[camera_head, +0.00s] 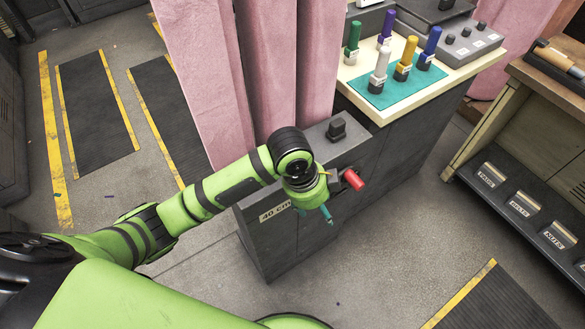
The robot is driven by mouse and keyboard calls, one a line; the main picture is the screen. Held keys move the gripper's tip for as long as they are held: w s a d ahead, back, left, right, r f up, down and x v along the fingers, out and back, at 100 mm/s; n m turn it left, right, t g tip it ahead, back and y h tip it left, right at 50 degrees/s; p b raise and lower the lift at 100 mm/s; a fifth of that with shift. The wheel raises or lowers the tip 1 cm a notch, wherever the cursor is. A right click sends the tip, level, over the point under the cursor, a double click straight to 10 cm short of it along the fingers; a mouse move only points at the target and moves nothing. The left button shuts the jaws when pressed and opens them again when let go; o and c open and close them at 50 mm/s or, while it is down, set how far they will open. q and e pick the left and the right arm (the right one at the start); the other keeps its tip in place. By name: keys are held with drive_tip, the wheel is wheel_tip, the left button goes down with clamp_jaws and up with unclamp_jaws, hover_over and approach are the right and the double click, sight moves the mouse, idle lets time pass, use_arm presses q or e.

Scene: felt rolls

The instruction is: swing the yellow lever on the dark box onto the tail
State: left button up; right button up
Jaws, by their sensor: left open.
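The dark box (283,237) stands in the middle below the pink felt, with a pale label on its front. A red handle (353,180) sticks out at its upper right side. My left gripper (314,210) is open in front of the box, left of the red handle, pointing down. Teal shows at its tips; I cannot tell whether this is finger pads or something behind. I cannot make out the yellow lever or the tail; my wrist covers part of the box front. My right gripper is not in view.
Pink felt (205,80) hangs behind my arm. A counter with a teal mat (392,93) holding several coloured pegs stands beyond the box. A wooden bench (545,110) with labelled bins is at right.

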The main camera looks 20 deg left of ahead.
use_arm(q)
drive_tip(key=w+a+r+m+y, duration=0.1)
drive_tip(key=w+a+r+m, duration=0.1)
drive_tip(key=w+a+r+m+y, duration=0.1)
drive_tip(key=w+a+r+m, duration=0.1)
drive_tip(key=w+a, duration=0.1)
drive_tip(key=w+a+r+m+g+y, duration=0.1)
drive_tip(key=w+a+r, duration=0.1)
drive_tip(key=a, duration=0.1)
drive_tip(key=shift+w+a+r+m, duration=0.15)
drive_tip(key=shift+w+a+m, duration=0.1)
drive_tip(key=shift+w+m, duration=0.15)
drive_tip(key=shift+f+p, duration=0.6)
drive_tip(key=shift+f, duration=2.85)
clamp_jaws()
